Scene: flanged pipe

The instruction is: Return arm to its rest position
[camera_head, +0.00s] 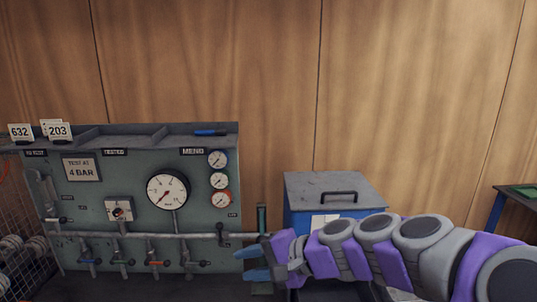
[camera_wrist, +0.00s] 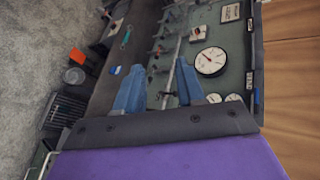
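My gripper (camera_head: 254,263) reaches in from the right in the head view, in front of the right end of the grey-green pipe panel (camera_head: 95,217). In the wrist view my gripper (camera_wrist: 158,88) shows two blue fingers spread apart with nothing held between them. The panel's pipe lies beyond the fingers, and I cannot tell how close it is. The large gauge (camera_head: 167,191) also shows in the wrist view (camera_wrist: 210,61). My purple and grey arm is stretched out low across the head view and hides part of the blue box.
A blue box (camera_head: 335,187) with a grey lid and black handle stands right of the panel. Valves with small handles (camera_head: 154,257) line the panel's lower part. A wire basket (camera_head: 18,262) is at left. A table edge (camera_head: 507,203) is at right. Wooden wall stands behind.

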